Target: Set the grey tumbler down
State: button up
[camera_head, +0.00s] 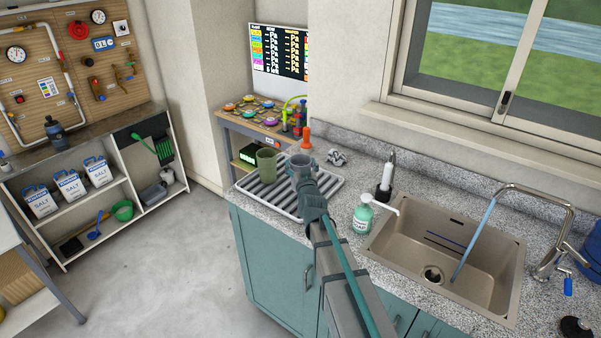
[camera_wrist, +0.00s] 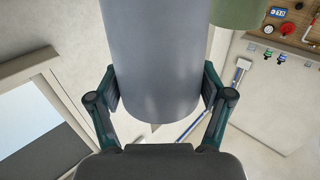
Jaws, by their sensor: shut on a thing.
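The grey tumbler (camera_head: 299,163) is in my gripper (camera_head: 303,178), over or on the ribbed drying tray (camera_head: 262,191) at the left end of the counter. In the wrist view the tumbler (camera_wrist: 158,60) fills the middle, with the fingers of my gripper (camera_wrist: 160,82) closed on both its sides. A green cup (camera_head: 266,164) stands upright on the tray just left of the tumbler; part of this cup (camera_wrist: 240,12) also shows in the wrist view. I cannot tell whether the tumbler's base touches the tray, as my gripper hides it.
A green soap bottle (camera_head: 363,216) stands on the counter right of my arm, beside the sink (camera_head: 445,255) with its tall tap (camera_head: 560,225). A crumpled grey object (camera_head: 337,157) lies behind the tray. A workbench with coloured discs (camera_head: 262,112) is beyond the counter's left end.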

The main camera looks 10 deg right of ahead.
jog(key=shift+w+f, duration=0.1)
jog(key=shift+f, duration=1.45)
jog(key=shift+f, duration=0.3)
jog(key=o, duration=1.3)
jog(key=shift+r, duration=0.1)
jog(key=shift+r, duration=0.2)
jog(key=s+b, duration=0.3)
jog(key=s, duration=0.9)
jog(key=shift+a+b, duration=0.15)
jog(key=shift+b, duration=0.2)
